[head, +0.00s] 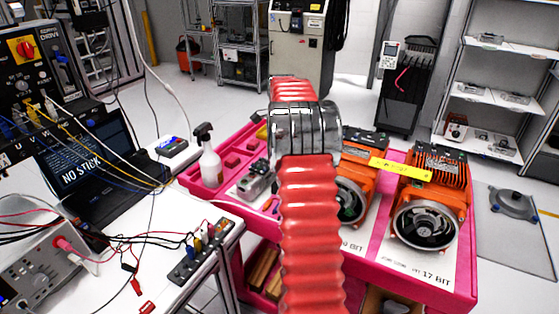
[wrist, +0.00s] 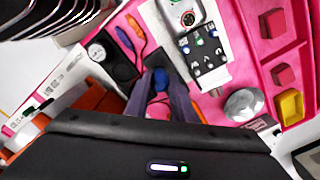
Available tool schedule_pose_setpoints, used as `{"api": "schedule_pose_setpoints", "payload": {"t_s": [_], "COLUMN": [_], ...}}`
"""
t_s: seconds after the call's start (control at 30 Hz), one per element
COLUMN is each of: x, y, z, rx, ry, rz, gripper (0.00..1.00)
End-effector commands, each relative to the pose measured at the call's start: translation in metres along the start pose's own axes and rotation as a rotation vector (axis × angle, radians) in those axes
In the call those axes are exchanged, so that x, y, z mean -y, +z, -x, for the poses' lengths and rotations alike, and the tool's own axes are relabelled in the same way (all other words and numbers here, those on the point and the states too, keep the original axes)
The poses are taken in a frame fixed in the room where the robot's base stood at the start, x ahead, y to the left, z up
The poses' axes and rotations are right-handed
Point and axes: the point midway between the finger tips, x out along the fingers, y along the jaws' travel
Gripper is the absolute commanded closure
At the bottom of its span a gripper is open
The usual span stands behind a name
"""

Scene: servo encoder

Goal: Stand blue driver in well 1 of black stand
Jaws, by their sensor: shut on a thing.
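My gripper (wrist: 160,84) points down over the pink cart in the wrist view. Its two grey-purple fingers are shut on the blue driver (wrist: 160,77), whose blue end shows between the fingertips. The rest of the driver is hidden or too dark to tell. A black stand (wrist: 118,66) is just left of the fingers, apart from the held driver as far as I can see. A red-orange handle and another bluish handle show beside or over the stand; I cannot tell whether they sit in wells. In the head view my red arm hides the gripper, driver and stand.
The pink cart (head: 462,283) carries orange motor units (head: 428,195), a yellow strip (head: 400,169) and a spray bottle (head: 209,160). In the wrist view, a connector block (wrist: 205,60) and a silver dome (wrist: 244,104) lie right of the fingers. A cable-covered bench stands left.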

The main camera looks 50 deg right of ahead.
Motion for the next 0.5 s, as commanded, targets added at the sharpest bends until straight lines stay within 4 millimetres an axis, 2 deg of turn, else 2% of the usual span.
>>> {"api": "schedule_pose_setpoints", "payload": {"t_s": [0.2,0.23,0.5], "x": [-0.0001,-0.0001,-0.0001], "y": [0.0002,0.0002,0.0003], "z": [-0.0034,-0.0034,-0.0033], "rx": [0.000,0.000,0.000], "ry": [0.000,0.000,0.000], "rz": [0.000,0.000,0.000], "gripper": [1.00,0.77,0.57]}}
